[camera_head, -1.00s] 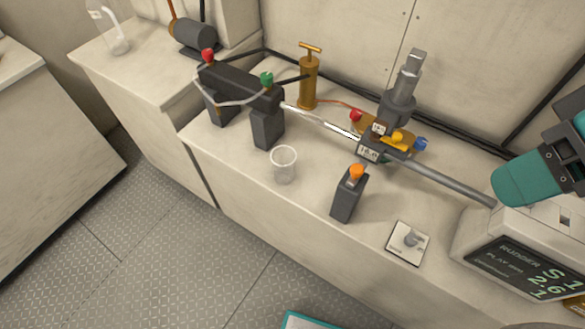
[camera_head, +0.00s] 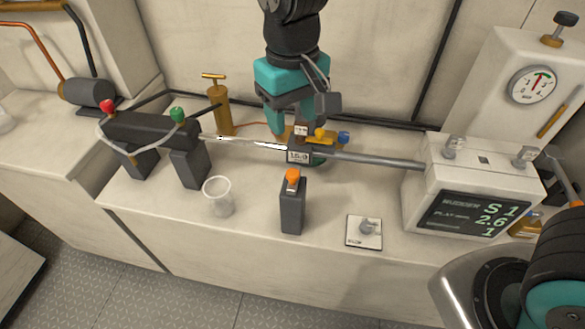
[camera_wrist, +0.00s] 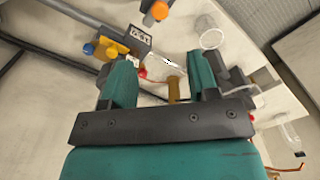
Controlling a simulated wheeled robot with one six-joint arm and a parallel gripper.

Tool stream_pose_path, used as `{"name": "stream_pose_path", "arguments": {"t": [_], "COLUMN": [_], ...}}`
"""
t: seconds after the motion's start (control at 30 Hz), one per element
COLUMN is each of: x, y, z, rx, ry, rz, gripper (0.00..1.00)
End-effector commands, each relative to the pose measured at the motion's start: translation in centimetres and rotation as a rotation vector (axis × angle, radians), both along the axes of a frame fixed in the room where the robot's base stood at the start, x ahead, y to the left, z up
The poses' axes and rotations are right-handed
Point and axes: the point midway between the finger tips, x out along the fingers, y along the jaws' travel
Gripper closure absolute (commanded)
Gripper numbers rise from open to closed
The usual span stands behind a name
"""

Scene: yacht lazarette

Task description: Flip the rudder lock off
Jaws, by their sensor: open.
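My gripper (camera_head: 296,135) is open above the counter, close to the labelled grey block (camera_head: 299,156) on the steel rod. In the wrist view, its teal fingers (camera_wrist: 161,70) are apart, with no object seen held. The block (camera_wrist: 138,40) is beyond the left finger, with its yellow fitting and blue knob. I cannot tell whether the fingers touch the block; my gripper hides part of it. A small white plate with a grey toggle (camera_head: 366,229) lies on the counter. No readable label tells me which part is the rudder lock.
A dark box with an orange top (camera_head: 292,204) stands in front of the rod. A clear cup (camera_head: 219,197), brass pump (camera_head: 221,108) and dark cylinder mount (camera_head: 150,134) are left. A white display unit (camera_head: 470,190) stands right. The front counter strip has free room.

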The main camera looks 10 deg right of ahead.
Motion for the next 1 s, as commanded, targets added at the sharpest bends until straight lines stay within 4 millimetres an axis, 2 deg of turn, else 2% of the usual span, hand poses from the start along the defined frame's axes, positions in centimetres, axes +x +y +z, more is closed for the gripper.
{"name": "stream_pose_path", "arguments": {"t": [0.03, 0.3, 0.5, 0.7, 1.0], "x": [-0.1, -0.1, -0.1, 0.0, 0.0], "y": [-0.1, -0.1, -0.1, -0.1, -0.1], "z": [-1.3, -7.5, -11.2, -13.1, -13.5], "rx": [-0.004, -0.003, -0.001, 0.001, 0.001], "ry": [0.006, 0.006, 0.004, 0.001, -0.001], "rz": [0.000, 0.001, 0.001, 0.001, 0.001], "gripper": [0.46, 0.46, 0.46, 0.46, 0.46]}}
